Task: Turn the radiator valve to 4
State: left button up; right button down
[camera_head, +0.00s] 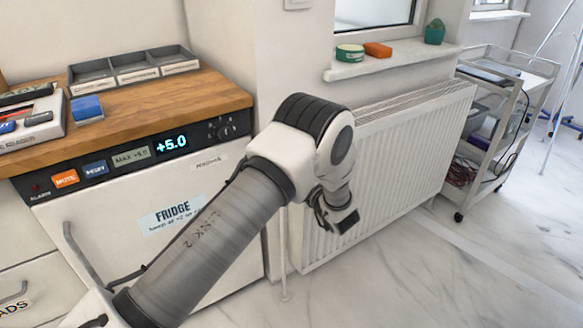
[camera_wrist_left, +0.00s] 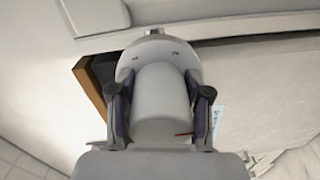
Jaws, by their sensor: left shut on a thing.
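The radiator valve (camera_wrist_left: 161,92) is a white rounded knob in the left wrist view. A short red mark shows low on its right side; I cannot read any numbers. My left gripper (camera_wrist_left: 160,112) has one dark finger on each side of the knob and is shut on it. In the head view my left gripper (camera_head: 337,216) is in front of the white ribbed radiator (camera_head: 408,160), near its left end. The valve is hidden behind my arm there. My right gripper is not in view.
The fridge (camera_head: 215,235) and wooden counter (camera_head: 150,100) are on the left. A windowsill (camera_head: 395,62) with a green tin, an orange block and a teal pot is above the radiator. A metal trolley (camera_head: 500,130) stands at the right. The marble floor in front is clear.

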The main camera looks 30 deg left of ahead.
pick_arm(q)
jog(key=m+p, duration=0.2)
jog(key=m, duration=0.4)
jog(key=shift+g, duration=0.3)
jog(key=m+p, duration=0.2)
jog(key=m, duration=0.3)
jog(key=shift+s+f+m, duration=0.1)
jog(key=shift+m, duration=0.2)
jog(key=o, duration=1.2)
jog(key=v, duration=1.2)
jog(key=shift+f, duration=0.2)
jog(key=shift+f, duration=0.1)
